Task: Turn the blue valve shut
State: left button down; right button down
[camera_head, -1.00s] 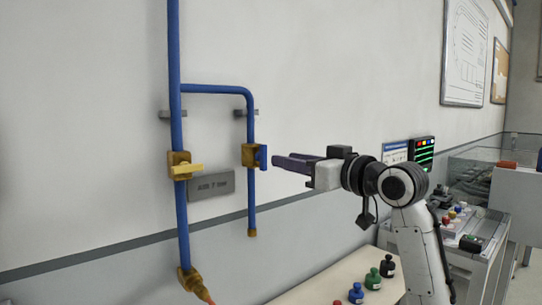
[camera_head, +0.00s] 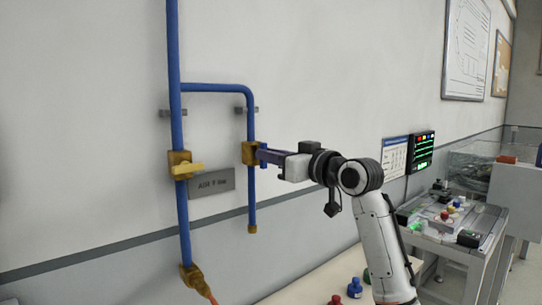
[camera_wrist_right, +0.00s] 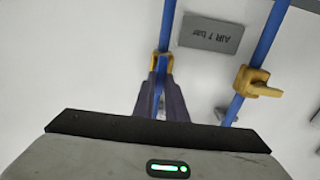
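The blue valve has a brass body (camera_head: 248,153) on the shorter blue branch pipe, with a blue handle (camera_head: 262,162) sticking out to its right. My right gripper (camera_head: 264,153) is at this handle, its purple fingers pointing left and partly covering it. In the right wrist view the fingertips (camera_wrist_right: 160,88) are on either side of the blue handle, just in front of the brass body (camera_wrist_right: 162,61). I cannot tell whether they grip it or only straddle it. My left gripper is not in view.
A valve with a yellow handle (camera_head: 188,169) sits on the longer blue pipe (camera_head: 175,80) to the left. A grey sign (camera_head: 213,183) hangs between the pipes. Below are bottles, including a red one (camera_head: 335,300) and a blue one (camera_head: 355,287). A bench (camera_head: 465,250) stands at the right.

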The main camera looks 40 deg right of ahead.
jog(key=shift+n, duration=0.5)
jog(key=shift+a+f+n, duration=0.1)
jog(key=shift+n, duration=2.7)
jog(key=shift+a+f+n, duration=0.15)
jog(key=shift+n, duration=2.65)
jog(key=shift+a+f+n, duration=0.1)
jog(key=shift+n, duration=3)
jog(key=c, duration=1.8)
grip_release()
jog(key=s+b, duration=0.5)
jog(key=s, duration=0.5)
jog(key=shift+s+d+b, duration=0.15)
jog(key=shift+d+b, duration=0.15)
jog(key=shift+d, duration=0.1)
